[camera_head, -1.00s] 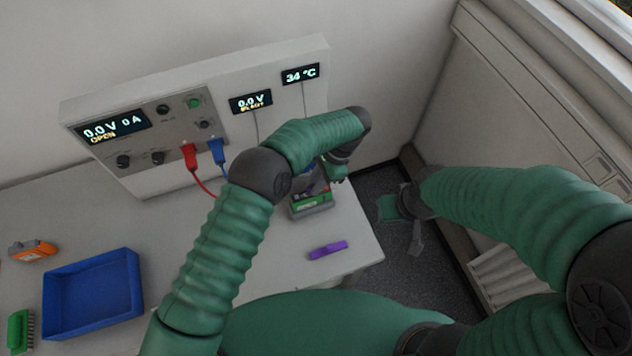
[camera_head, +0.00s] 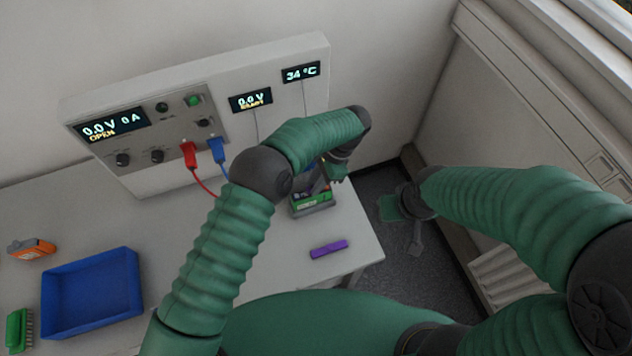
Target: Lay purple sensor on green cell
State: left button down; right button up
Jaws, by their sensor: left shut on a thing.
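A green-fronted cell (camera_head: 312,203) sits in a dark holder near the right end of the table. A small purple bar (camera_head: 328,249), which matches the colour of the purple sensor, lies flat on the table in front of it. My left gripper (camera_head: 338,172) points down just behind and right of the cell. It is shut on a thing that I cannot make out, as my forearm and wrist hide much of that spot. My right gripper (camera_head: 404,222) hangs low over the dark floor, right of the table, away from both objects. Its finger opening is unclear.
A grey cycler panel (camera_head: 140,160) with displays and red (camera_head: 189,155) and blue (camera_head: 217,150) plugs stands at the back. A blue tray (camera_head: 92,292), an orange object (camera_head: 32,248) and a green object (camera_head: 18,330) are at left. The table's right edge lies close to the purple bar.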

pick_arm(q)
jog(key=shift+f, duration=0.35)
jog(key=c, duration=1.3)
grip_release()
jog(key=shift+o, duration=0.2)
